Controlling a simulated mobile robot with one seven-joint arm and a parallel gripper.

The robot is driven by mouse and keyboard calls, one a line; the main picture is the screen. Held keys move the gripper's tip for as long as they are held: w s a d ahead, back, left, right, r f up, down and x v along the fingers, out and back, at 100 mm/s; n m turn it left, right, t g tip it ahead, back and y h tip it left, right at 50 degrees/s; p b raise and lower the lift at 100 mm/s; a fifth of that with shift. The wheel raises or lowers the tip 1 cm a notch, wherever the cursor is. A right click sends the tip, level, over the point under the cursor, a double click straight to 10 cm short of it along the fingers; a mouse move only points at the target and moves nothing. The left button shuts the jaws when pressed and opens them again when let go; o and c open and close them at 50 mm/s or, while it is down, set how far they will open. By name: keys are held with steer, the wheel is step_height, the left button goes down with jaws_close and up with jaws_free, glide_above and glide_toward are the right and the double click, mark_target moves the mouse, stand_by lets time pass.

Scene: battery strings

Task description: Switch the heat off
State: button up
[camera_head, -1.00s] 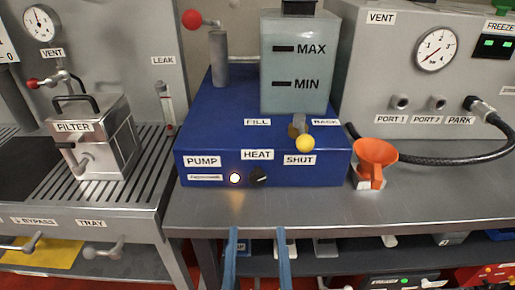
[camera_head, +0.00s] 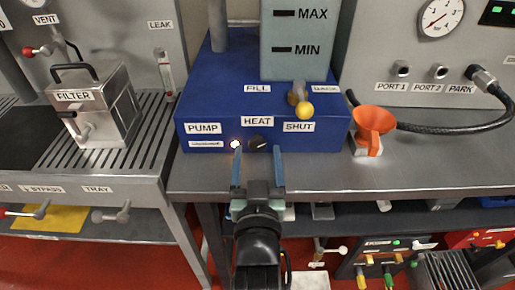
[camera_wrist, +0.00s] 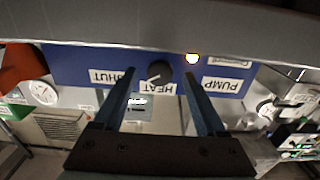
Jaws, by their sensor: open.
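A black rotary knob (camera_head: 258,142) sits on the front of the blue pump unit (camera_head: 330,142), under the HEAT label (camera_head: 257,121). A lit white-orange lamp (camera_head: 236,144) glows just left of it. In the wrist view, which is upside down, the knob (camera_wrist: 159,72) shows a pale pointer mark, with the lit lamp (camera_wrist: 193,58) beside it. My gripper (camera_head: 257,152) is open in front of the panel, its blue fingers on either side of the knob in the picture. In the wrist view the fingers (camera_wrist: 155,80) are apart and empty; contact with the panel cannot be told.
A yellow-knobbed valve lever (camera_head: 304,111) projects near the SHUT label. An orange funnel (camera_head: 373,122) stands right of the unit. The steel filter box (camera_head: 97,105) is at left. The bench's front strip (camera_head: 420,180) is clear.

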steer(key=shift+w, duration=0.9)
jaws_close()
